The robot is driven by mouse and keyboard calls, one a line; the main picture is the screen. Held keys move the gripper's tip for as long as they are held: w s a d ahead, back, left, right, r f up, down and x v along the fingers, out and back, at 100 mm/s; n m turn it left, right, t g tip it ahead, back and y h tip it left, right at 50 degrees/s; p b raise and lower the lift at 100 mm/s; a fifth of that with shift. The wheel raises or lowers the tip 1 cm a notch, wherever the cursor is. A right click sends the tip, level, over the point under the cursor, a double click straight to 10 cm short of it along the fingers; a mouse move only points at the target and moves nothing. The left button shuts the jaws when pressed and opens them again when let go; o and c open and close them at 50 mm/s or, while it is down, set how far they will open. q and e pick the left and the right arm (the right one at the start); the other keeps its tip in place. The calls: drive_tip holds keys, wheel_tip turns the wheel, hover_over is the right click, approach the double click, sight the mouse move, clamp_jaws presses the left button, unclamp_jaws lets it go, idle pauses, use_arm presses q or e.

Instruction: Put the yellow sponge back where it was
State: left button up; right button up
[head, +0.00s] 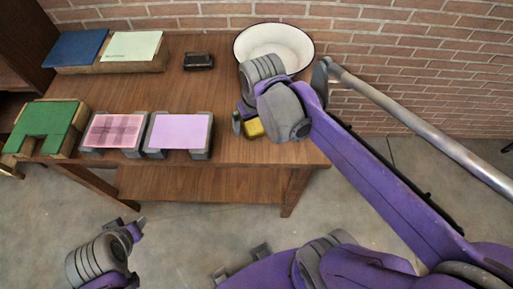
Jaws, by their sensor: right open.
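The yellow sponge (254,129) lies on the wooden table near its front right corner, partly hidden by my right gripper. My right gripper (243,122) is directly over and beside the sponge, and it is open. My arm hides part of the sponge, so I cannot tell whether the fingers touch it. My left gripper (138,226) is low at the bottom left, over the floor in front of the table, and is seen too poorly to tell its opening.
A white bowl (285,42) stands at the back right. A dark small block (198,62) lies at the back middle. A green press (44,126), a pink checked press (114,130) and a lilac press (180,130) line the front; blue (76,47) and pale green (132,45) pads sit behind. The table's middle is clear.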

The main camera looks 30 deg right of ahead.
drive_tip(key=s+a+f+n+t, duration=0.1)
drive_tip(key=s+a+f+t, duration=0.2)
drive_tip(key=s+f, duration=0.2)
drive_tip(key=s, duration=0.3)
drive_tip(key=shift+f, duration=0.35)
